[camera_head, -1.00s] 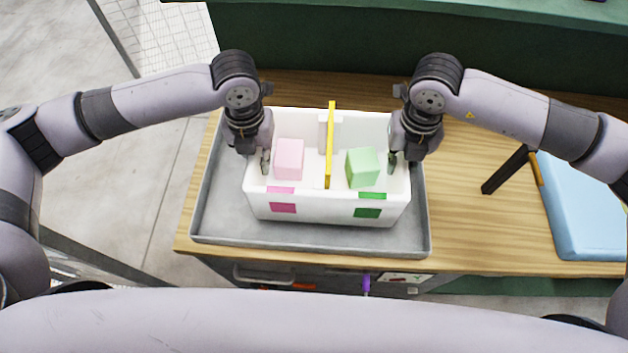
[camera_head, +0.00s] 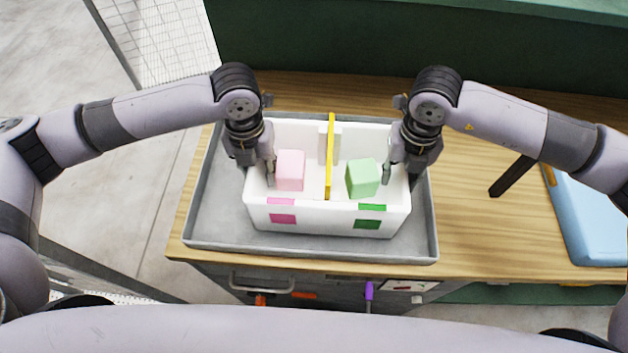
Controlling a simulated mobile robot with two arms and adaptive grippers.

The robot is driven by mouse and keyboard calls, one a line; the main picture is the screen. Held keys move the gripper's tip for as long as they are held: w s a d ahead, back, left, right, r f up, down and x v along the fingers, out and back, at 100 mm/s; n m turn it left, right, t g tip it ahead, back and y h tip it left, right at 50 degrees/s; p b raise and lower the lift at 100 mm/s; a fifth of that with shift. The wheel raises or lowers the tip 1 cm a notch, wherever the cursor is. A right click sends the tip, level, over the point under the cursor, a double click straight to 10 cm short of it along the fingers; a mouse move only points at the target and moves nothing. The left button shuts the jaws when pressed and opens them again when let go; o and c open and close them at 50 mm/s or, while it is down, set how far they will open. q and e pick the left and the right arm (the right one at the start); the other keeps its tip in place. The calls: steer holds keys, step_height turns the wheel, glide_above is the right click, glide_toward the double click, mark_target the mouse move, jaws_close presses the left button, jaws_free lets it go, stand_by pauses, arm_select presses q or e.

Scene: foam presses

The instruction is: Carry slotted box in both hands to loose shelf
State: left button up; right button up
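The white slotted box (camera_head: 330,218) sits in a grey tray on the wooden table. A yellow divider (camera_head: 330,160) stands upright in its middle. A pink block (camera_head: 290,170) is in the left compartment and a green block (camera_head: 362,178) in the right. The box front bears pink and green patches. My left gripper (camera_head: 258,168) is at the left wall, one finger inside the box beside the pink block. My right gripper (camera_head: 404,170) is at the right wall, one finger inside near the green block. Both look open around the walls; their outer fingers are mostly hidden.
The grey tray (camera_head: 215,238) surrounds the box with a low rim. A blue panel (camera_head: 590,215) and a black bar (camera_head: 512,176) lie on the table (camera_head: 480,235) at right. A green wall (camera_head: 400,50) rises behind. A drawer handle (camera_head: 262,282) is below the table front.

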arm_select(q)
step_height(320, 180, up, 12)
steer(key=shift+f, duration=0.2)
steer(key=shift+r, duration=0.2)
arm_select(e)
steer(key=shift+r, duration=0.1)
step_height(320, 180, up, 12)
steer(key=shift+f, duration=0.1)
stand_by(0.3)
stand_by(0.5)
